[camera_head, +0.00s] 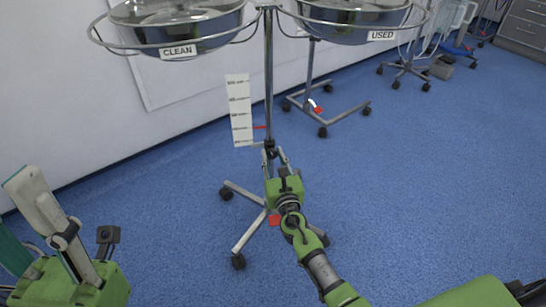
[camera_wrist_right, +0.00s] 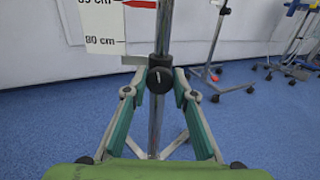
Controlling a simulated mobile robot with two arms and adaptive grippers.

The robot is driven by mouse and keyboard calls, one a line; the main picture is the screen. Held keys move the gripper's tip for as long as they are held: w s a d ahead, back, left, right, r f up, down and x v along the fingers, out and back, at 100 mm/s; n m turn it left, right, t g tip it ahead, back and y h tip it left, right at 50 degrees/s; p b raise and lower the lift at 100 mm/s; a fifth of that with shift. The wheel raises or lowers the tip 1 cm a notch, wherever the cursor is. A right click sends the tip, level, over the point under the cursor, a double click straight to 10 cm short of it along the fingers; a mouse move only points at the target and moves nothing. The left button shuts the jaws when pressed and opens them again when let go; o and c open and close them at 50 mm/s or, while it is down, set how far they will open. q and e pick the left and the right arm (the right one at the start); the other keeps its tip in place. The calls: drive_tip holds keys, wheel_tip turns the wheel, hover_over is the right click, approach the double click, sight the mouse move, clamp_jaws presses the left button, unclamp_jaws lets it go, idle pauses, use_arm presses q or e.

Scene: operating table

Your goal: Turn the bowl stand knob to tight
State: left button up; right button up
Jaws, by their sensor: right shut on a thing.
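The bowl stand (camera_head: 269,90) is a metal pole on a wheeled base, with wire rings holding bowls at the top. Its dark round knob (camera_wrist_right: 160,80) sits on the pole, with a small light mark on its face. My right gripper (camera_head: 270,152) reaches up to the pole at knob height. In the right wrist view the fingertips (camera_wrist_right: 158,78) are on both sides of the knob, shut on it. In the head view the gripper mostly hides the knob. My left gripper (camera_head: 35,215) is at the lower left, away from the stand and partly cut off.
A white height scale (camera_head: 239,110) hangs beside the pole, with a red pointer (camera_head: 260,127). A bowl labelled CLEAN (camera_head: 179,51) is above left, one labelled USED (camera_head: 381,35) above right. Another wheeled base (camera_head: 325,108) stands behind. Blue floor (camera_head: 440,180) is clear at right.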

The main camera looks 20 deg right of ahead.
drive_tip(key=shift+m+b, duration=0.35)
drive_tip(key=shift+m, duration=1.05)
drive_tip(key=o, duration=1.1)
drive_tip(key=s, duration=0.8)
drive_tip(key=s+a, duration=0.1)
drive_tip(key=s, duration=0.3)
